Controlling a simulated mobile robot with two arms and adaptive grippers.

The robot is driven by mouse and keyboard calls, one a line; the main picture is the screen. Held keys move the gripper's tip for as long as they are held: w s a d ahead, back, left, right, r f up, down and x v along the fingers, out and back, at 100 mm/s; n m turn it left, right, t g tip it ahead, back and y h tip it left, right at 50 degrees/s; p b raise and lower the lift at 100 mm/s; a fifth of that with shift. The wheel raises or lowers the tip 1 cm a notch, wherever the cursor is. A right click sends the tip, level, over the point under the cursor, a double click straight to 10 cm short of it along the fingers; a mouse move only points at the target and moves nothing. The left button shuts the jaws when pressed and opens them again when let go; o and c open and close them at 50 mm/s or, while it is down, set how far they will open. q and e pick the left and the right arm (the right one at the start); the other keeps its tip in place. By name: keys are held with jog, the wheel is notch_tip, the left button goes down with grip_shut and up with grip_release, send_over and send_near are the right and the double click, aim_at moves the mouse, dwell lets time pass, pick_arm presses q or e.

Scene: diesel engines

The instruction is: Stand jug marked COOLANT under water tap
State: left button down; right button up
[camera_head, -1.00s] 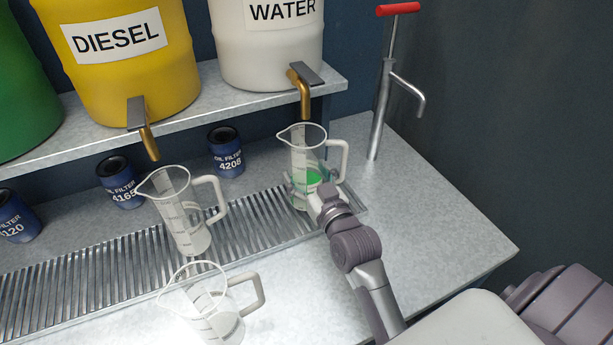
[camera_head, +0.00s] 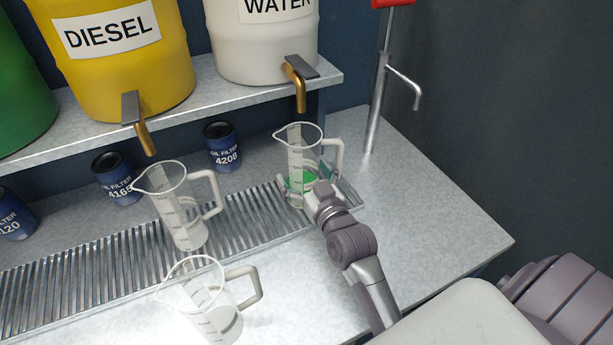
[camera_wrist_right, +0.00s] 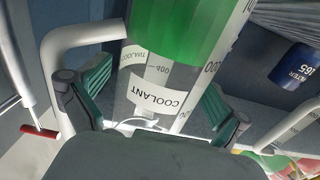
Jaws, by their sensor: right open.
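The jug marked COOLANT (camera_head: 300,148) is clear, has a pale handle and holds green liquid. It stands upright on the right end of the slatted metal grate, below the brass water tap (camera_head: 297,85). In the right wrist view its COOLANT label (camera_wrist_right: 156,98) faces me. My right gripper (camera_head: 307,184) is open around the jug's lower part, a finger on each side; gaps show between the fingers (camera_wrist_right: 158,108) and the jug. The white WATER drum (camera_head: 262,50) rests on the shelf above. My left gripper is not in view.
Two other clear jugs stand to the left, one on the grate (camera_head: 180,205) and one in front (camera_head: 207,310). Blue oil filters (camera_head: 222,147) line the back. A metal hand pump (camera_head: 380,90) stands right of the jug. The counter's right side (camera_head: 430,220) is clear.

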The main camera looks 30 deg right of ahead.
jog(key=s+b, duration=0.1)
jog(key=s, duration=1.1)
jog(key=shift+a+b, duration=0.35)
jog(key=shift+r, duration=0.1)
